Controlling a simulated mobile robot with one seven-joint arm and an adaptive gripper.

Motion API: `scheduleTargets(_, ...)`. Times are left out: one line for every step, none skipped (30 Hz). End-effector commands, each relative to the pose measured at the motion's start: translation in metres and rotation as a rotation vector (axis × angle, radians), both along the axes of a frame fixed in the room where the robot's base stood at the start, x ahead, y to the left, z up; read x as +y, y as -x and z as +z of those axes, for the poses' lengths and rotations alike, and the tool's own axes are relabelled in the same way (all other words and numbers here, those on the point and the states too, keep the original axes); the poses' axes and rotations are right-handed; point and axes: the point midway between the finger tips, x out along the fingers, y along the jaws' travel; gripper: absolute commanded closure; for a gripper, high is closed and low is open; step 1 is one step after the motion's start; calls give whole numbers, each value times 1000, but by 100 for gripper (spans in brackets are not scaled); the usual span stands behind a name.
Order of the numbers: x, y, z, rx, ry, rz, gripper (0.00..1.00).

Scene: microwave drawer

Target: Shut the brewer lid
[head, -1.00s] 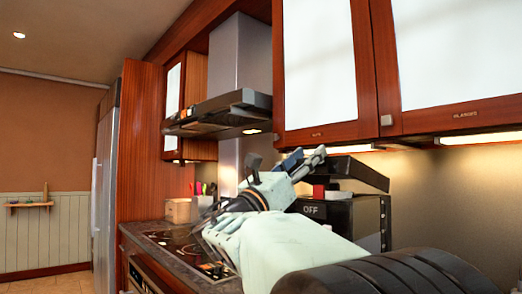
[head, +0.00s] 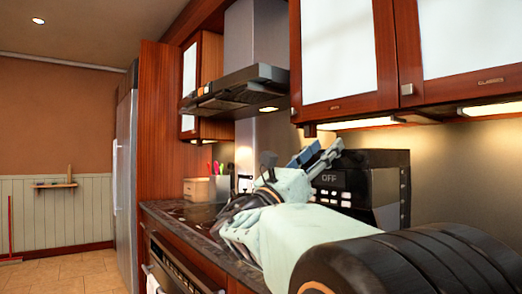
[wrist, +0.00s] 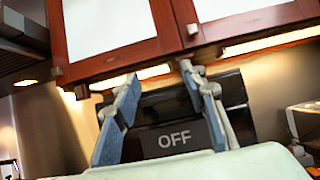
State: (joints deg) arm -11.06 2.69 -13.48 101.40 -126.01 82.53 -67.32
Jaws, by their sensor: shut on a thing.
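The brewer (head: 385,195) is a black box on the counter at the right of the head view, with a panel reading OFF. Its dark lid (head: 375,158) lies down, about level on the body, with no clear gap. In the wrist view the lid (wrist: 165,105) is a dark band above the OFF panel. My gripper (head: 318,157) is at the brewer's left front top. The exact contact at the fingertips is hidden.
Wooden cabinets (head: 335,100) with white panes hang close above the brewer. A range hood (head: 235,90) hangs over a dark cooktop (head: 180,212) to the left. A wooden box (head: 196,190) stands behind.

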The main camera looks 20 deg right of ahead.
Motion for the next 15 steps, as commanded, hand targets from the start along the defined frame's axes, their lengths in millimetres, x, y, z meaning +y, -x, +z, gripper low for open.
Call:
scheduleTargets(-4, -3, -21, 24, -28, -8, 100)
scheduleTargets(-3, -3, -21, 24, -28, -8, 100)
scheduleTargets(-3, -3, -21, 24, -28, -8, 58)
scheduleTargets(-3, -3, -21, 24, -28, -7, 55)
scheduleTargets(-4, -3, -22, 24, -28, -7, 51)
scheduleTargets(-4, -3, -22, 24, -28, -7, 47)
scheduleTargets(-4, -3, -22, 24, -28, -7, 44)
scheduleTargets(-4, -3, -22, 25, -29, -8, 42)
scheduleTargets(-4, -3, -22, 25, -29, -8, 42)
scheduleTargets(-4, -3, -21, 25, -29, -8, 42)
scheduleTargets(-5, -3, -21, 25, -29, -9, 42)
scheduleTargets(-5, -2, -20, 24, -28, -8, 42)
scheduleTargets(-5, -2, -20, 23, -29, -9, 42)
scheduleTargets(-5, -2, -19, 23, -29, -8, 42)
scheduleTargets(-5, -2, -18, 22, -28, -9, 42)
